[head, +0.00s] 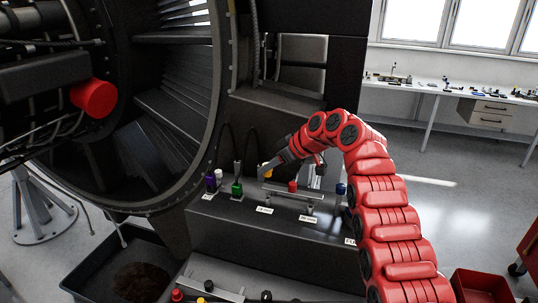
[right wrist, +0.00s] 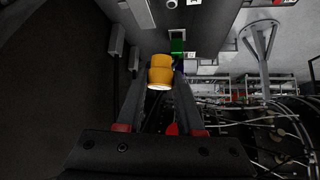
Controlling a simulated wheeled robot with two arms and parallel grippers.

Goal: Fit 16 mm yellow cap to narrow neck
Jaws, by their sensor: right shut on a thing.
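My right gripper (head: 276,164) hangs over the dark ledge at the foot of the engine. It is shut on the yellow cap (head: 267,170). In the right wrist view the yellow cap (right wrist: 160,74) sits between the fingertips of the right gripper (right wrist: 161,80), its pale end facing the camera. The cap appears to be above the ledge, behind the bar with the red cap (head: 292,187). I cannot tell which fitting is the narrow neck. My left gripper is not in view.
The ledge (head: 275,224) carries a purple cap (head: 210,181), a white cap (head: 219,174), a green cap (head: 237,188), a blue cap (head: 341,189) and small labels. A lower rack (head: 212,293) holds more caps. The round engine casing (head: 213,110) rises at left. A dark tray (head: 105,265) lies below it.

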